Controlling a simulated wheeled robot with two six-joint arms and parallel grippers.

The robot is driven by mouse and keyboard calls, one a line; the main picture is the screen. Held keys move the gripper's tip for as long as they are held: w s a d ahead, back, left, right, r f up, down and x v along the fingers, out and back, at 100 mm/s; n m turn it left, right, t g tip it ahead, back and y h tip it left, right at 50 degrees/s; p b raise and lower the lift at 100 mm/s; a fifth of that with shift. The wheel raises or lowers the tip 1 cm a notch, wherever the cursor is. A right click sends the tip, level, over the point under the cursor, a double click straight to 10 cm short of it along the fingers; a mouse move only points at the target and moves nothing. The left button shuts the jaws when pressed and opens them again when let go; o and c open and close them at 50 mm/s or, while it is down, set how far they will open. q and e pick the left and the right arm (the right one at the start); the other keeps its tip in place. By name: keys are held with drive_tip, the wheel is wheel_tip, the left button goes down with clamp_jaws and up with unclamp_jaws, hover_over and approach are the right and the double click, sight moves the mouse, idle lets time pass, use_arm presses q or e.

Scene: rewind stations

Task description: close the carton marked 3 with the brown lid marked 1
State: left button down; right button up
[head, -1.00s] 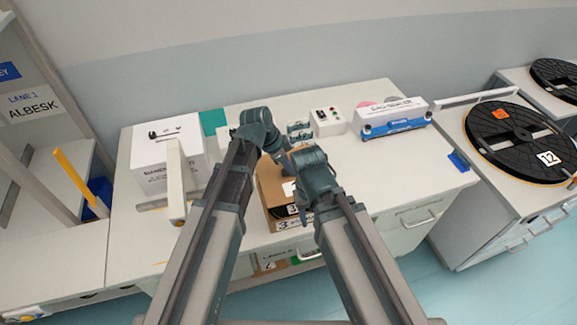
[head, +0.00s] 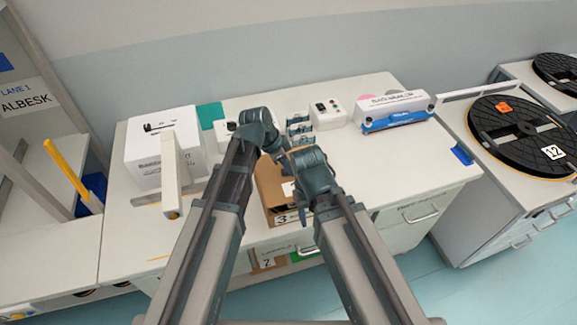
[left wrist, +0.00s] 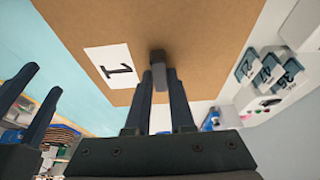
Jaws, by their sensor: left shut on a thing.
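The brown lid marked 1 (left wrist: 205,32) fills the top of the left wrist view, with a white "1" label and a dark knob. My left gripper (left wrist: 160,72) is shut on that knob. In the head view my left gripper (head: 283,150) is over the carton, mostly hidden by my wrists. My right gripper's fingers (left wrist: 44,80) show apart at the left wrist view's left edge, with nothing visible between them.
A white box (head: 150,150) and an upright pale post (head: 171,172) stand left of the carton. A small white control box (head: 328,113) and a blue-and-white machine (head: 393,112) are behind right. The bench's right part is clear. Black reels (head: 515,130) lie farther right.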

sight(288, 174)
use_arm(q)
drive_tip(key=shift+f+b, duration=0.65)
drive_tip(key=shift+f, duration=0.4)
drive_tip(key=shift+f+b, duration=1.15)
idle(0.5)
drive_tip(key=c, duration=0.7)
unclamp_jaws()
drive_tip(key=shift+r, duration=0.15)
drive_tip(key=p+v, duration=1.3)
drive_tip(key=shift+r, duration=0.35)
drive_tip(key=shift+s, duration=0.1)
